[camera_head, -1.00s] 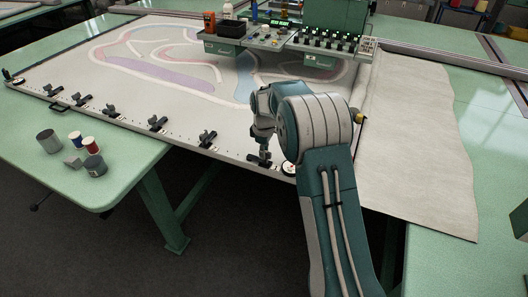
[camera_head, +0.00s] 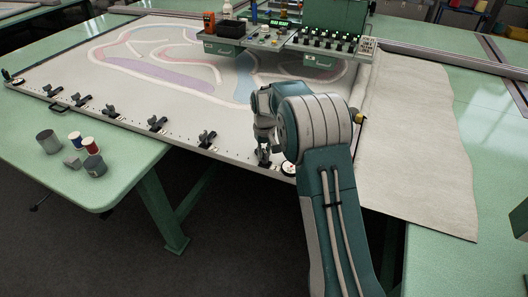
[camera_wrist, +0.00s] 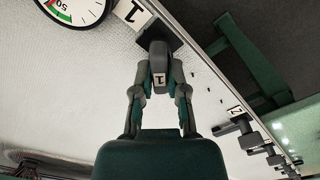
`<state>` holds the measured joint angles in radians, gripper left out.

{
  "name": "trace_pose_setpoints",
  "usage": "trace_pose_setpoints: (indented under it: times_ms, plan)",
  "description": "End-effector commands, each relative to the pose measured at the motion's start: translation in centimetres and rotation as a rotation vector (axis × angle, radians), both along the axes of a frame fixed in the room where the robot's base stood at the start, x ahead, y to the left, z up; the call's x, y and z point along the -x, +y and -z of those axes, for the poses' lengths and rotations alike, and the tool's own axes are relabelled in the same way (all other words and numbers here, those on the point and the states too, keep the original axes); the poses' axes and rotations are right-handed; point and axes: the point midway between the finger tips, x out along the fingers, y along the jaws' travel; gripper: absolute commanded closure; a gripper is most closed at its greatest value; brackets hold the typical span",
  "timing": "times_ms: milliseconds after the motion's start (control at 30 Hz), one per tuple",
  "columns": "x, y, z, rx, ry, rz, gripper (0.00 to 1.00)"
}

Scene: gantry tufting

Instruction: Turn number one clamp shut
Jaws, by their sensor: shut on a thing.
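The number one clamp (camera_head: 264,163) is the dark clamp at the right end of the row along the frame's near edge. In the wrist view its dark lever (camera_wrist: 159,62) carries a white tag with a 1, and a 1 label lies beside its base. My gripper (camera_wrist: 158,85) has one finger on each side of the lever and is shut on it. In the head view my gripper (camera_head: 264,148) is over the clamp, partly hidden by my wrist. How far the lever is turned is hard to tell.
A round gauge (camera_wrist: 76,8) sits beside the clamp. The number two clamp (camera_wrist: 247,136) and several others continue along the frame edge. A control console (camera_head: 290,38) stands behind the arm. Cans and spools (camera_head: 82,145) are on the left table.

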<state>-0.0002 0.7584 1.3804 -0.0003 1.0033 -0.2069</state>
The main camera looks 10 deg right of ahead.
Motion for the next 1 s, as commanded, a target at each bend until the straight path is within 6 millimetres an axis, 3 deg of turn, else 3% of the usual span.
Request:
trace_pose_setpoints:
  times_ms: [600, 1000]
  plan:
    - [-0.1, -0.15, 0.08, -0.001, -0.005, 0.569, 1.0]
    - [-0.07, -0.21, 0.07, -0.002, -0.005, 0.797, 1.0]
